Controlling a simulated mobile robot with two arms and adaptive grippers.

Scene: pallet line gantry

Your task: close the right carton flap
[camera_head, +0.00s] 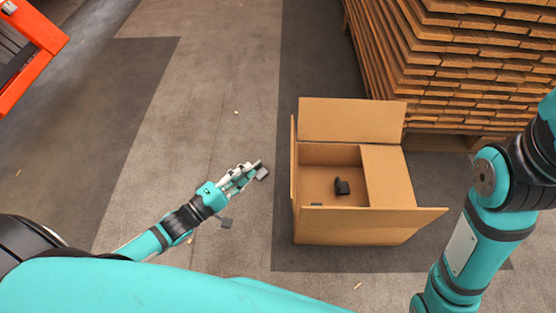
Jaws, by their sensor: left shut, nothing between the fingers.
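An open brown carton (312,228) stands on the floor right of centre. Its right flap (388,175) shows as a panel over the right part of the opening, folded inward; I cannot tell whether it lies fully flat. The back flap (350,120) stands up, the front flap (375,219) sticks out toward me, and the left flap (293,160) shows nearly edge-on. A small dark object (342,188) is inside. My left gripper (260,169) is shut and empty, left of the carton and apart from it. My right gripper is out of view.
A tall stack of wooden boards (470,60) stands behind and right of the carton. An orange-framed item (38,50) is at the upper left. My right arm is at the right edge. The floor left of the carton is mostly clear.

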